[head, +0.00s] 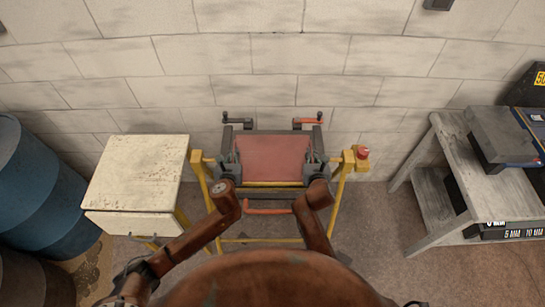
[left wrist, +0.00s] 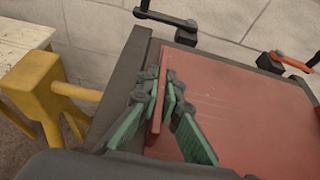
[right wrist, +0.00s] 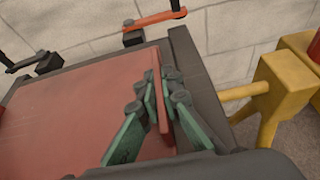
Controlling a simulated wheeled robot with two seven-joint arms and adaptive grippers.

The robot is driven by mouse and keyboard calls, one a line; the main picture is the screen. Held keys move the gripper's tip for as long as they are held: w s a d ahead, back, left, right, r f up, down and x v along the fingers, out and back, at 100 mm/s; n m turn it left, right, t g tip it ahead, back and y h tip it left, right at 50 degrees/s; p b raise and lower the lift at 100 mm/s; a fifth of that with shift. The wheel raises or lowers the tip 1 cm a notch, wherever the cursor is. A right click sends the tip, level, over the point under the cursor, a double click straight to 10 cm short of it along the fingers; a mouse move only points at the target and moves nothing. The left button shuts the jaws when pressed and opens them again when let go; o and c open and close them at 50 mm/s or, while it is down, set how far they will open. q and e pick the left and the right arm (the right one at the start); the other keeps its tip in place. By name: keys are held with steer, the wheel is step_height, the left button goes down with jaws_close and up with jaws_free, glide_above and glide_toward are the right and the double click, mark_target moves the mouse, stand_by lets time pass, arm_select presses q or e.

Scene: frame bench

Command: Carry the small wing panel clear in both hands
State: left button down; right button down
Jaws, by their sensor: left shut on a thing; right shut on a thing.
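The small wing panel (head: 272,158) is a flat red sheet with upturned side edges, lying within a dark grey frame on a yellow stand. My left gripper (head: 234,165) is at its left edge; in the left wrist view the green fingers (left wrist: 167,88) are shut on the upturned left edge of the panel (left wrist: 235,110). My right gripper (head: 311,165) is at the right edge; in the right wrist view its fingers (right wrist: 162,86) are shut on the upturned right edge of the panel (right wrist: 85,100). I cannot tell whether the panel touches the frame beneath.
Clamps sit around the frame: a black-handled one (head: 236,120) at back left, a red-handled one (head: 306,121) at back right, a red handle (head: 268,211) at the front.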

arm_select(q)
steer(key=shift+r, duration=0.25)
arm_select(e)
steer(key=shift+r, duration=0.25)
stand_by(0.3)
